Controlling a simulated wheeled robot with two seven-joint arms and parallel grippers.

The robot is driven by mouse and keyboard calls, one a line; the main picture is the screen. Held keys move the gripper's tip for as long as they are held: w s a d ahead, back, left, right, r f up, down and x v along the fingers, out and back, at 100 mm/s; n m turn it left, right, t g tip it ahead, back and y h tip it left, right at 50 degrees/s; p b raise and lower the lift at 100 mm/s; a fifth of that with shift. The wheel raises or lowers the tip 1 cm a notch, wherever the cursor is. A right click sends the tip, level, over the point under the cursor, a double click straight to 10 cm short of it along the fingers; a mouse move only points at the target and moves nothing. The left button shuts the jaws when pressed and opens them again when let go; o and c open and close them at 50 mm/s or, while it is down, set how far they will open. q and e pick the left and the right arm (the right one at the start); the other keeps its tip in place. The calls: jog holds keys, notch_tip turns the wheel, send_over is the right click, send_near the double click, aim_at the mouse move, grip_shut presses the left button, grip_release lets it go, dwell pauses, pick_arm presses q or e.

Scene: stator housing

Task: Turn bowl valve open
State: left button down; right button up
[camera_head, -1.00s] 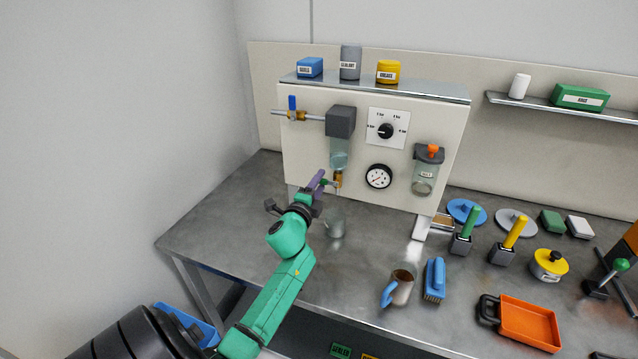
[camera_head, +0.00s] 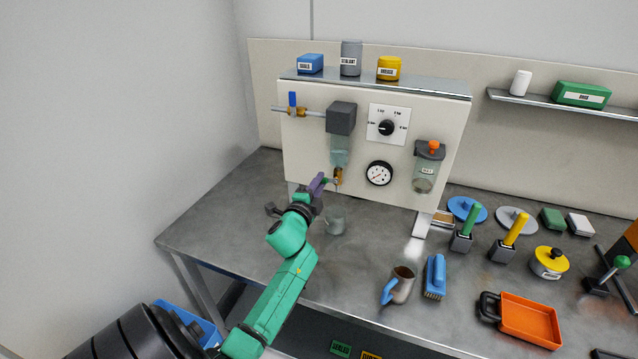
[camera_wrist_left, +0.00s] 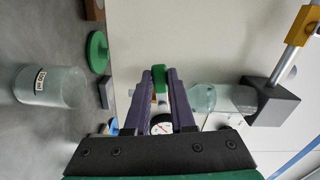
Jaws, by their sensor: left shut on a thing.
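The clear bowl (camera_head: 339,152) hangs under a dark grey block on the white panel, with the brass bowl valve (camera_head: 338,175) at its bottom. My left gripper (camera_head: 322,181) is at the valve, reaching in from the front left. In the left wrist view its purple fingers (camera_wrist_left: 160,76) are shut on the green valve handle (camera_wrist_left: 160,86), which shows between the fingertips. The bowl (camera_wrist_left: 203,98) lies just right of the fingers there. In the head view the fingers mostly hide the handle, so its exact angle is unclear. My right gripper is not in view.
A clear beaker (camera_head: 334,223) stands on the bench below the valve; it also shows in the left wrist view (camera_wrist_left: 50,87). A gauge (camera_head: 379,174) and a dial (camera_head: 387,128) sit right of the bowl.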

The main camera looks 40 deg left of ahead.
pick_arm(q)
jog(key=shift+w+d+f+n+p, duration=0.1)
jog(key=shift+w+d+f+n, duration=0.35)
jog(key=shift+n, duration=2.2)
jog(key=shift+d+f+n+p, duration=0.15)
jog(key=shift+d+f+n, duration=0.65)
jog(key=shift+n, duration=1.8)
jog(key=shift+w+d+f+n+p, duration=0.1)
jog(key=shift+w+d+f+n, duration=0.35)
jog(key=shift+n, duration=2.2)
jog(key=shift+s+d, duration=0.2)
jog(key=shift+d, duration=0.1)
jog(key=c, duration=0.8)
grip_release()
jog(key=shift+o, duration=0.2)
jog(key=shift+f, duration=0.1)
